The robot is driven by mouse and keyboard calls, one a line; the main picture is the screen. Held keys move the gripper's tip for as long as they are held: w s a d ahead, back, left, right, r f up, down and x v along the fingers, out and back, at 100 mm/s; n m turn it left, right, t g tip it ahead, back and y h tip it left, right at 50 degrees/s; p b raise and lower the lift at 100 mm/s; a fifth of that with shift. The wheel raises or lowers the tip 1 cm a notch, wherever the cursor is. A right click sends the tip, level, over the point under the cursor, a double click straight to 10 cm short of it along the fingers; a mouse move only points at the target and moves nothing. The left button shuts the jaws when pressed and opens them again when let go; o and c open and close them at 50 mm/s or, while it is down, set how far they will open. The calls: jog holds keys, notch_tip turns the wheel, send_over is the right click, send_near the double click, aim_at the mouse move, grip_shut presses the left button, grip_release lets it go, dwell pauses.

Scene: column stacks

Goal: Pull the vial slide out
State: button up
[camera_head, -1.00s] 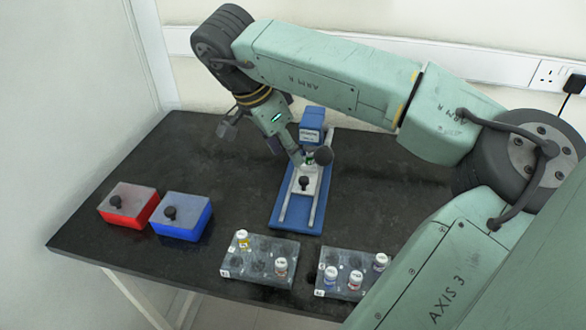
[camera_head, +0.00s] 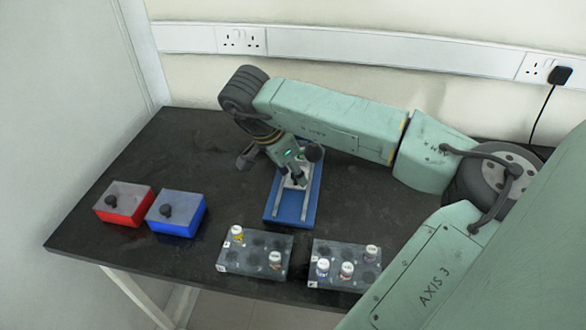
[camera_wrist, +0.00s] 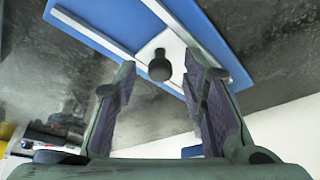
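The vial slide is a small white plate (camera_wrist: 150,48) with a black knob (camera_wrist: 160,66), set between two pale rails on a blue base (camera_head: 288,216). In the head view my gripper (camera_head: 299,180) is over the plate (camera_head: 289,185) and hides most of it. In the wrist view my gripper (camera_wrist: 164,74) is open, with one finger on each side of the knob as seen from there. I see a gap on both sides of the knob and no clear contact.
Red (camera_head: 122,205) and blue (camera_head: 178,215) boxes with knobbed grey lids stand at the left. Two grey racks (camera_head: 250,262) (camera_head: 330,250) with capped vials stand near the front edge. The dark table (camera_head: 215,160) is clear behind the boxes.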

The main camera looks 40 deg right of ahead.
grip_shut()
dwell(0.7)
